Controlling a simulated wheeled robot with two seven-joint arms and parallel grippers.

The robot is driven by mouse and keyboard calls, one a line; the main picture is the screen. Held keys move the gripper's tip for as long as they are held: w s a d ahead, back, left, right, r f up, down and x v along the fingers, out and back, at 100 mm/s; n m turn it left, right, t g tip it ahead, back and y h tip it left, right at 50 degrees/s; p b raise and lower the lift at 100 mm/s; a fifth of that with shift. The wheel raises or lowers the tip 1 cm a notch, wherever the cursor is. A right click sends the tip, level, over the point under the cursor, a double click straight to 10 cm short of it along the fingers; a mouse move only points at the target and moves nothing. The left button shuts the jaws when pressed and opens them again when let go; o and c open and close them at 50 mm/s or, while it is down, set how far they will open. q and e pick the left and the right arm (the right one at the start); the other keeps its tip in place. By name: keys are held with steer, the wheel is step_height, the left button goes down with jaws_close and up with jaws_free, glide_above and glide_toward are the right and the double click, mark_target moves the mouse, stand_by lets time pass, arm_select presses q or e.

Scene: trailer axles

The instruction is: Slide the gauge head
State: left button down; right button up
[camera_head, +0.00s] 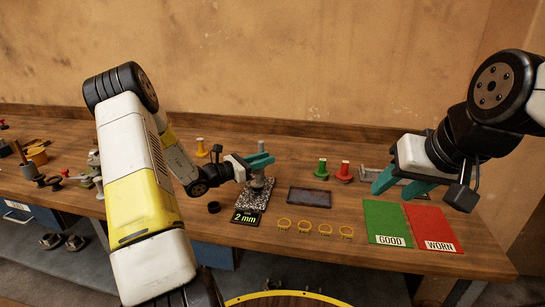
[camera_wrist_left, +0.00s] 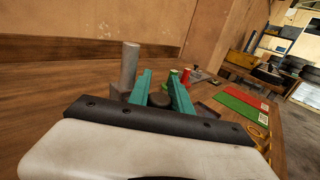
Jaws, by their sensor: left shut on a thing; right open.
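The gauge stand has a speckled base (camera_head: 250,197) and a grey upright post (camera_head: 261,146), which also shows in the left wrist view (camera_wrist_left: 130,64). My left gripper (camera_head: 262,161) is at the post, its teal fingers pointing right. In the left wrist view, a dark rounded part (camera_wrist_left: 160,99), which looks like the gauge head, sits between the left fingers (camera_wrist_left: 162,92); the post stands to their left. The fingers hide much of the head. My right gripper (camera_head: 402,185) is open and empty above the table's right side, behind the green mat.
A "2 mm" sign (camera_head: 246,217) is at the base's front. A dark tray (camera_head: 309,197) and several yellow rings lie to the right. Green GOOD (camera_head: 387,222) and red WORN (camera_head: 432,228) mats lie further right. Green (camera_head: 321,169) and red (camera_head: 344,172) pegs stand behind.

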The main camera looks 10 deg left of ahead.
arm_select(q)
step_height(320, 180, up, 4)
stand_by(0.5)
steer(key=c, duration=1.5)
jaws_free()
steer(key=v, duration=0.8)
